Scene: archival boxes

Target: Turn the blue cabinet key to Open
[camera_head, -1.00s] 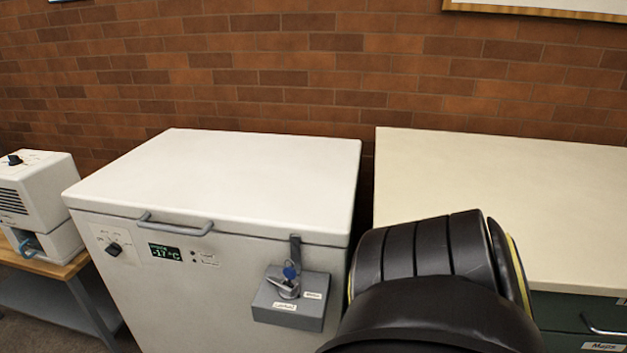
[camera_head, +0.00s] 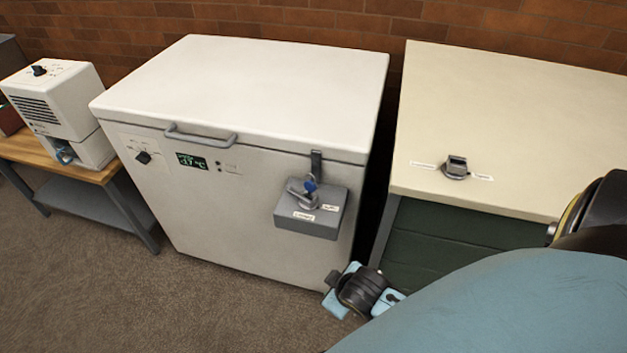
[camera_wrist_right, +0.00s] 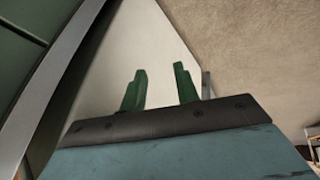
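The blue key (camera_head: 310,185) sits in a grey lock box (camera_head: 312,213) at the upper right of the white chest freezer's (camera_head: 235,225) front. A grey lever (camera_head: 300,196) lies beside the key. Two small white labels on the box are too small to read, so I cannot tell the key's setting. My right gripper (camera_wrist_right: 160,68) shows two green fingers standing apart with nothing between them, in front of a pale surface. In the head view, part of my right arm's end (camera_head: 360,291) is low, below and right of the lock box, apart from the key. My left gripper is out of view.
A cream-topped cabinet (camera_head: 520,120) with dark green fronts stands right of the freezer across a narrow gap. A grey fitting (camera_head: 455,167) with two labels sits on its top. A bench with a white device (camera_head: 62,105) is at left. Carpet in front is clear.

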